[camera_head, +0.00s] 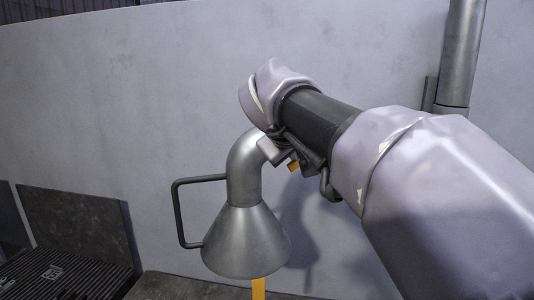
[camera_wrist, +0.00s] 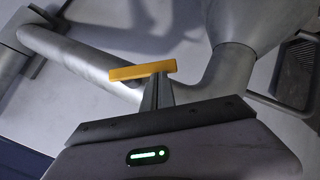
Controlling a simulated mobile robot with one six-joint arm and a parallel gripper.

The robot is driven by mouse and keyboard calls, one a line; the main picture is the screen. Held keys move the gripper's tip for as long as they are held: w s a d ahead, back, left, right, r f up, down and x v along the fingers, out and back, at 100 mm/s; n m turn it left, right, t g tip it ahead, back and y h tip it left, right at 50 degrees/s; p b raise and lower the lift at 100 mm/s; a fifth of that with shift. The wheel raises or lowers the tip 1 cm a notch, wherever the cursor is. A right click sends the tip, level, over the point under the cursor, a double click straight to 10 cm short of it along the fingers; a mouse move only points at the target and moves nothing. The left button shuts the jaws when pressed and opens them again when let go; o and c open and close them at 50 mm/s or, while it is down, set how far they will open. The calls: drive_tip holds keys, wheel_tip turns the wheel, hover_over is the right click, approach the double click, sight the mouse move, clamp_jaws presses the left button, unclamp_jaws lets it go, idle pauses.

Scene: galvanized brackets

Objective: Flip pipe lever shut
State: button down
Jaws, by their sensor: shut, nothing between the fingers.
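A grey metal pipe (camera_head: 243,172) bends down into a wide cone (camera_head: 246,243); the pipe also shows in the wrist view (camera_wrist: 75,58). A yellow lever bar (camera_wrist: 142,71) lies across in front of the pipe in the wrist view. A small yellow piece (camera_head: 294,165), apparently the same lever, shows under my wrist in the head view. My gripper (camera_wrist: 158,88) is shut and empty, its narrow fingers close to the underside of the bar. I cannot tell whether they touch it. My arm hides the pipe's upper end in the head view.
A black handle (camera_head: 177,212) juts left from the pipe and cone. A yellow strip (camera_head: 258,289) shows below the cone. A grey wall (camera_head: 110,110) stands close behind. A vertical pipe (camera_head: 460,60) is at right, and dark ribbed metal (camera_head: 65,275) at lower left.

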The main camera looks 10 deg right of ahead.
sight(295, 169)
drive_tip(key=f+n+h+b, duration=0.1)
drive_tip(key=f+b, duration=0.1)
drive_tip(key=b, duration=0.1)
drive_tip(key=f+n+t+h+b, duration=0.1)
drive_tip(key=h+b, duration=0.1)
drive_tip(key=b, duration=0.2)
drive_tip(key=shift+d+f+t, duration=0.2)
drive_tip(key=shift+f+t, duration=0.1)
drive_tip(key=shift+f, duration=0.1)
drive_tip(key=n+h+b, duration=0.1)
drive_tip(key=b, duration=0.1)
drive_tip(key=d+n+t+b, duration=0.1)
drive_tip(key=b, duration=0.1)
drive_tip(key=f+t+h+b, duration=0.1)
drive_tip(key=b, duration=0.2)
drive_tip(key=shift+w+d+n+h, duration=0.2)
drive_tip(key=shift+d+n+h, duration=0.1)
drive_tip(key=shift+n, duration=0.1)
